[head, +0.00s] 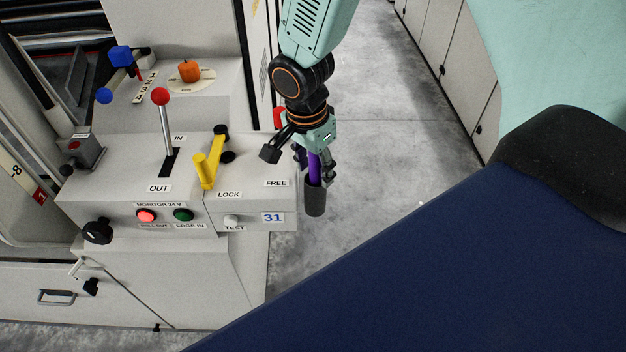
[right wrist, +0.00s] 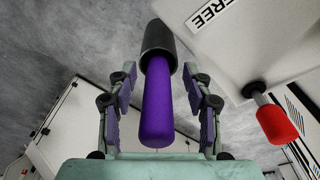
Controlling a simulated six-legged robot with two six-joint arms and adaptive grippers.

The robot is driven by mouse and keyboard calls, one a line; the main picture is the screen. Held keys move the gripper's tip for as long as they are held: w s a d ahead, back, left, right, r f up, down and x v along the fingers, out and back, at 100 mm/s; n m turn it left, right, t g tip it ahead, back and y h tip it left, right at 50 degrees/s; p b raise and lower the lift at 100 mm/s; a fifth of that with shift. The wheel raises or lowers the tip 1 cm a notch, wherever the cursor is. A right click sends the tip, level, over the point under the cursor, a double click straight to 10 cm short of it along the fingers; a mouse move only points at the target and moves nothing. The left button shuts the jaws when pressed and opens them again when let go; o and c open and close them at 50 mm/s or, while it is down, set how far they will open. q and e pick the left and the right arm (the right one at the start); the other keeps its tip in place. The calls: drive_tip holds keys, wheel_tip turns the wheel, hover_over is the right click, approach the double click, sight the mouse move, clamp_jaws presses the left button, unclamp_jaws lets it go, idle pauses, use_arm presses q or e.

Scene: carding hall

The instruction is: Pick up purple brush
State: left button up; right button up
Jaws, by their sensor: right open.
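The purple brush (head: 314,166) shows as a purple handle standing upright, with a dark grey cylinder (head: 314,200) around its lower end, beside the right side of the control box. I cannot tell whether the cylinder is a holder or part of the brush. My right gripper (head: 315,173) is open above it, with its fingers on either side of the handle. In the right wrist view the purple handle (right wrist: 157,105) lies between the two spread fingers, with visible gaps on both sides. My left gripper is not in view.
The control box (head: 110,195) carries a red-knobbed lever (head: 160,97), a yellow handle (head: 205,170) and lit buttons, close left of my gripper. A red knob (right wrist: 277,124) sticks out near it. An orange object (head: 189,71) sits behind. Open grey floor (head: 385,130) lies to the right.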

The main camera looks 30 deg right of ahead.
drive_tip(key=shift+s+d, duration=0.1)
drive_tip(key=shift+d, duration=0.35)
drive_tip(key=shift+c, duration=0.5)
drive_tip(key=shift+d, duration=0.1)
drive_tip(key=shift+c, duration=0.9)
drive_tip(key=shift+a, duration=0.35)
drive_tip(key=c, duration=0.4)
drive_tip(key=shift+d, duration=0.1)
drive_tip(key=c, duration=0.3)
drive_tip(key=shift+d, duration=0.15)
clamp_jaws()
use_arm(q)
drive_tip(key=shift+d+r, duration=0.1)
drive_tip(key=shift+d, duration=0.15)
